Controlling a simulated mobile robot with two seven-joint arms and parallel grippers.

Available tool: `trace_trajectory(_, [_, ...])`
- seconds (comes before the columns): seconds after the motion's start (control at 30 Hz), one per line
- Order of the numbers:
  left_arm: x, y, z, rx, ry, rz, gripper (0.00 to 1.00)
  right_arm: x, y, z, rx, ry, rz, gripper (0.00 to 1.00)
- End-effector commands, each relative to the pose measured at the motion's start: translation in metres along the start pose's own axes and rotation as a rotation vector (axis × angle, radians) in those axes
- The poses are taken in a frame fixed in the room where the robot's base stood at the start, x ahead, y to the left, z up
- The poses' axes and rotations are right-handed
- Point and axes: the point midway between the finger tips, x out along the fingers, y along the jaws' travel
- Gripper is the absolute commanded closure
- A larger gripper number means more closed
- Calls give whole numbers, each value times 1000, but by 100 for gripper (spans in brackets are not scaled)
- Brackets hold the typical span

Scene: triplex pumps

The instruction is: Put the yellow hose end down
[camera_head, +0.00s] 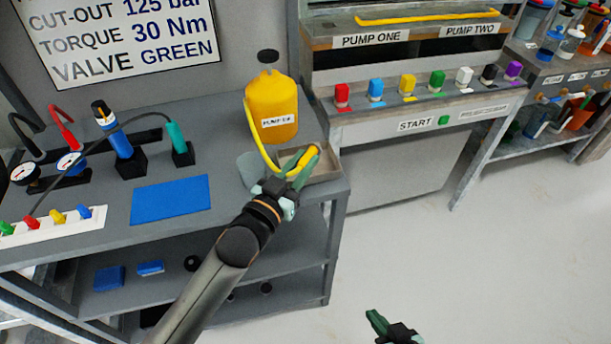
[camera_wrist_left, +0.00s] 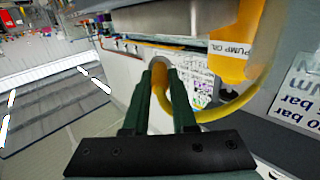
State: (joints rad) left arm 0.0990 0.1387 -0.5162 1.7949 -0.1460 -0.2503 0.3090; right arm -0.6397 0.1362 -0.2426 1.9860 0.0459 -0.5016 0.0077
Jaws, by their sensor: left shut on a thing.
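The yellow hose (camera_head: 254,138) runs down from the yellow PUMP OIL bottle (camera_head: 272,105) and bends right to my left gripper (camera_head: 304,168). The gripper is shut on the yellow hose end (camera_head: 311,153) over a shallow tray (camera_head: 328,171) at the bench's right corner; I cannot tell whether the end touches the tray. In the left wrist view, the hose end (camera_wrist_left: 159,82) sits between the fingers, and the hose (camera_wrist_left: 222,111) curves up toward the bottle (camera_wrist_left: 236,45). My right gripper (camera_head: 385,325) is low in the head view, partly cut off, apart from everything.
A blue mat (camera_head: 171,200) lies on the grey bench, with gauges and a blue tool (camera_head: 120,143) behind it. To the right stands the pump console (camera_head: 420,105) with coloured knobs. The floor (camera_head: 500,260) in front is clear.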

Motion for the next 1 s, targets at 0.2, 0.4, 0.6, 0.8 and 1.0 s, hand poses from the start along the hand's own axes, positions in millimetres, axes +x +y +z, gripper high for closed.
trace_trajectory(0.2, [9,2,20,-2,-2,0,100,4,-1,2,-5,-1,-5,100])
trace_trajectory(0.4, [8,1,39,-1,2,0,100,7,-2,-1,-8,8,-9,100])
trace_trajectory(0.6, [8,1,39,-1,3,0,100,7,-2,-5,-10,14,-9,100])
trace_trajectory(0.8, [8,1,42,-1,1,0,71,8,-2,-4,-11,12,-10,100])
trace_trajectory(1.0, [8,1,42,-1,0,0,48,8,-2,-2,-10,9,-10,100])
